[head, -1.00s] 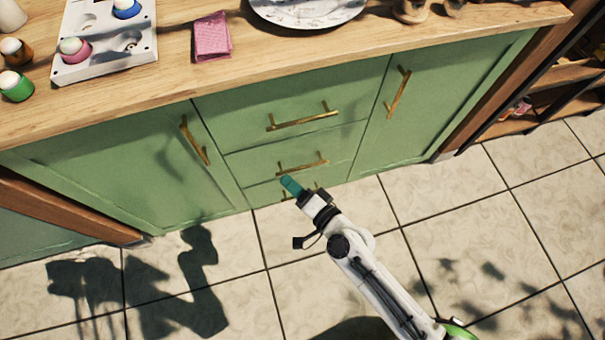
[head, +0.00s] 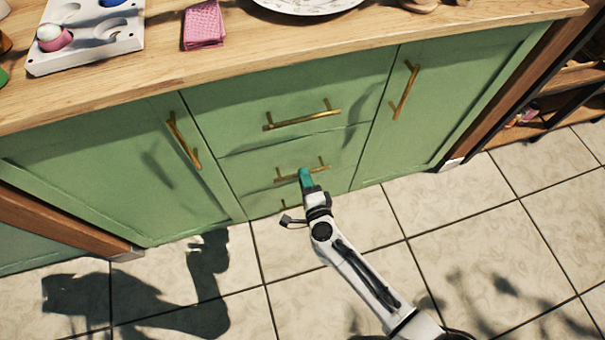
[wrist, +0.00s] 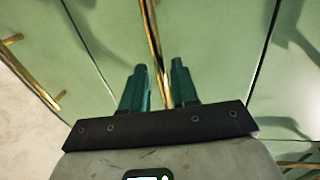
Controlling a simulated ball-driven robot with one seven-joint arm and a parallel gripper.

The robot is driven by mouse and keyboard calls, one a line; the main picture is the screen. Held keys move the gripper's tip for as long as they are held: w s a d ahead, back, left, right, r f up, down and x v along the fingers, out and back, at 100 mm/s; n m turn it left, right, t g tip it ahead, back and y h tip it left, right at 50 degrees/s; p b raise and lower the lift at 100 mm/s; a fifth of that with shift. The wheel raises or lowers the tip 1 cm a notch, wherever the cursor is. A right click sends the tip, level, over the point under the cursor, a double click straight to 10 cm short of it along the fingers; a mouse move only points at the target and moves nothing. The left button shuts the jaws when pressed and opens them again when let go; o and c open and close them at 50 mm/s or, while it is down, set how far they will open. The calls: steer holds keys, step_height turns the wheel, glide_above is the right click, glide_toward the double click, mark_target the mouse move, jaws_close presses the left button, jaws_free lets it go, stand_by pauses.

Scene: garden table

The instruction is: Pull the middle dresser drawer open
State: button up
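The green dresser has a middle drawer (head: 270,160) with a brass bar handle (head: 285,180); the drawer looks closed. My gripper (head: 304,174) is at this handle in the head view and covers part of it. In the wrist view, the two teal fingers of my gripper (wrist: 160,72) are apart, one on each side of a brass handle (wrist: 152,40). A gap shows between the handle and each finger. I cannot tell how deep the handle sits between the fingertips.
The top drawer handle (head: 302,120) is above and the bottom drawer handle (head: 288,204) below, partly hidden. Cabinet doors with brass handles flank the drawers (head: 183,140) (head: 404,90). The wooden top holds a white tray (head: 90,55) and a pink cloth (head: 203,25). Tiled floor (head: 480,245) in front is clear.

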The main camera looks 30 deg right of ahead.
steer(key=shift+x, duration=1.35)
steer(key=shift+c, duration=0.2)
jaws_close()
